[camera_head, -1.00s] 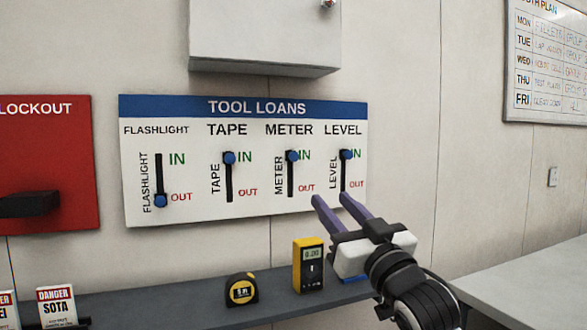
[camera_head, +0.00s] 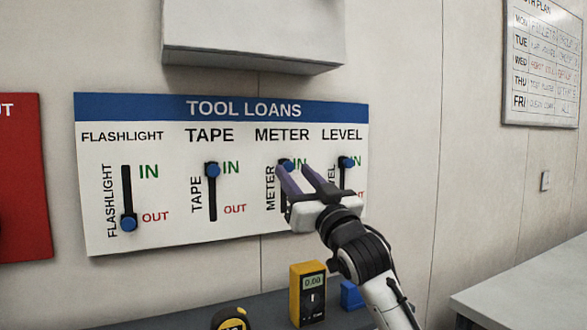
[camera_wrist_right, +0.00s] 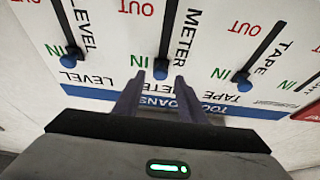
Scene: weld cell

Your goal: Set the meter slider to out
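The tool loans board (camera_head: 150,245) hangs on the wall with vertical slider slots. The blue meter slider knob (camera_head: 287,164) is at the IN end, at the top of its slot; in the right wrist view this knob (camera_wrist_right: 160,71) shows just beyond and between the fingertips. My right gripper (camera_head: 294,170) is open in front of the meter slot, its fingers covering part of the slot and label. In the wrist view the gripper (camera_wrist_right: 155,82) has clear gaps to the knob on both sides. I cannot tell how far the tips are from the board. My left gripper is out of view.
The tape knob (camera_head: 212,170) and level knob (camera_head: 346,162) are at IN; the flashlight knob (camera_head: 128,222) is at OUT. A grey cabinet (camera_head: 250,45) hangs above the board. A shelf below holds a yellow meter (camera_head: 308,294), a tape measure (camera_head: 230,319) and a blue object (camera_head: 352,295).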

